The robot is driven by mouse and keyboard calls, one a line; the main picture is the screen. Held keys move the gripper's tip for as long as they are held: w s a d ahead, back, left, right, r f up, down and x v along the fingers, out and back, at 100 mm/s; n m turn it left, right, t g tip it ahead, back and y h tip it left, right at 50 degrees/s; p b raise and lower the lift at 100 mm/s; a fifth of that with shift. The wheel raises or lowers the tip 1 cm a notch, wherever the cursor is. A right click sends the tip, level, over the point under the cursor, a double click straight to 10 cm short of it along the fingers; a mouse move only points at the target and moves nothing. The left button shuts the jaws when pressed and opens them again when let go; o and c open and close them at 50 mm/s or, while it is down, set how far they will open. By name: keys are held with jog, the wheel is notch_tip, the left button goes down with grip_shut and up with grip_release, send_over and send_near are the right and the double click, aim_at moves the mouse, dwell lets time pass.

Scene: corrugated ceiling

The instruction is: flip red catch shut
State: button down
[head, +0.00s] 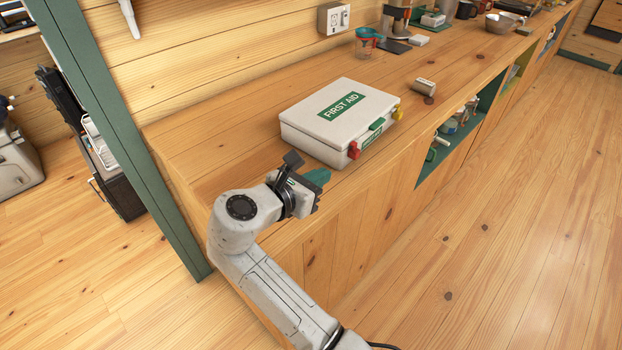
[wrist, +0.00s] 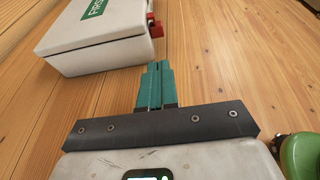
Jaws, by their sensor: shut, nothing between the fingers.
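The red catch (head: 354,150) sits on the front face of the white first aid case (head: 305,135), near its left end. In the wrist view the red catch (wrist: 155,26) shows at the right end of the case (wrist: 100,55); its exact position, flipped up or down, is too small to tell. The case lid is down. My gripper (head: 322,175) is shut and empty, in front of the case near the counter's front edge, apart from the catch. In the wrist view its teal fingertips (wrist: 158,66) lie together, pointing toward the case's side of the counter.
The case stands on a wooden counter (head: 210,150). A yellow catch (head: 397,114) and green handle (head: 377,124) are on its front. A metal cylinder (head: 425,85) lies to its right, and a measuring cup (head: 366,42) stands behind. The counter left of the case is clear.

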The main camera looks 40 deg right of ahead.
aim_at(352, 157)
jog(key=x, duration=0.6)
jog(key=r+x, duration=0.1)
jog(key=x, duration=0.1)
jog(key=shift+d, duration=0.55)
jog(key=shift+w, duration=0.1)
